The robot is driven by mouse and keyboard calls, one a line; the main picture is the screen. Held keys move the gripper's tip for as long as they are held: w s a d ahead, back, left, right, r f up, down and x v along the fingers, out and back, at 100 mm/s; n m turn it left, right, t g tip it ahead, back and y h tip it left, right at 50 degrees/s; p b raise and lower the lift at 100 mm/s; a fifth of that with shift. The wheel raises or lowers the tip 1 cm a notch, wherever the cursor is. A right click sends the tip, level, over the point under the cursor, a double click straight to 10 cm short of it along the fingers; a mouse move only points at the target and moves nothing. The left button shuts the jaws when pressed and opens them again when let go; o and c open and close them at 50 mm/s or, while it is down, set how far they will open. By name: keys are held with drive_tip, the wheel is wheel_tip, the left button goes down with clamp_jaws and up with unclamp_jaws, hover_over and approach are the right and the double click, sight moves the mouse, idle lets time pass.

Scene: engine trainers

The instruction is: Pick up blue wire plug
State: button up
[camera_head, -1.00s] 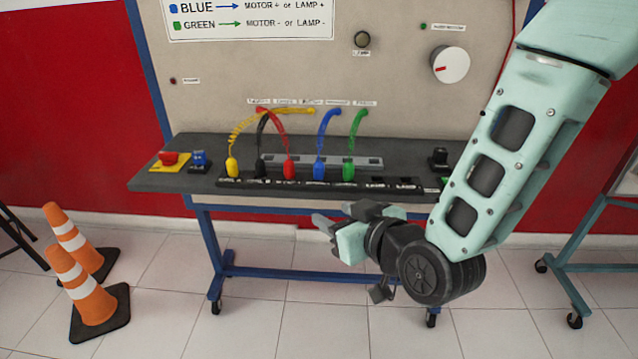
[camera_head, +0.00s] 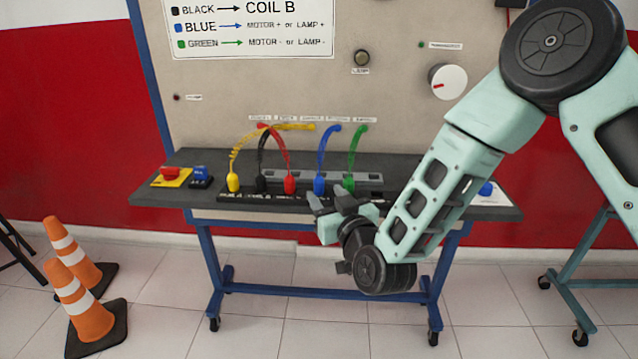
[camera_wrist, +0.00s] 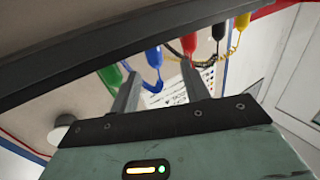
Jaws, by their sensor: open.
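The blue wire plug (camera_head: 319,185) stands upright in the black socket strip (camera_head: 240,190) on the dark bench shelf, between the red plug (camera_head: 290,184) and the green plug (camera_head: 348,182). Its blue wire arches up to the panel. In the wrist view the blue plug (camera_wrist: 154,56) hangs beyond my fingers, roughly between their tips, with the shelf edge crossing the picture. My gripper (camera_head: 328,200) is open and empty in front of the shelf's front edge, just below the blue plug in the head view. It also shows in the wrist view (camera_wrist: 160,82), apart from the plug.
Yellow (camera_head: 233,182) and black (camera_head: 261,184) plugs stand further left in the row. A red emergency button (camera_head: 170,173) and a blue switch (camera_head: 200,174) sit at the shelf's left. Orange cones (camera_head: 85,305) stand on the floor at left.

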sight(321, 185)
drive_tip(key=shift+d+p+x, duration=0.15)
drive_tip(key=shift+p+x, duration=0.25)
drive_tip(key=shift+x, duration=1.3)
drive_tip(key=shift+d+p+x, duration=0.15)
drive_tip(key=shift+p+x, duration=0.2)
drive_tip(key=shift+x, duration=1.3)
drive_tip(key=shift+w, duration=0.1)
clamp_jaws()
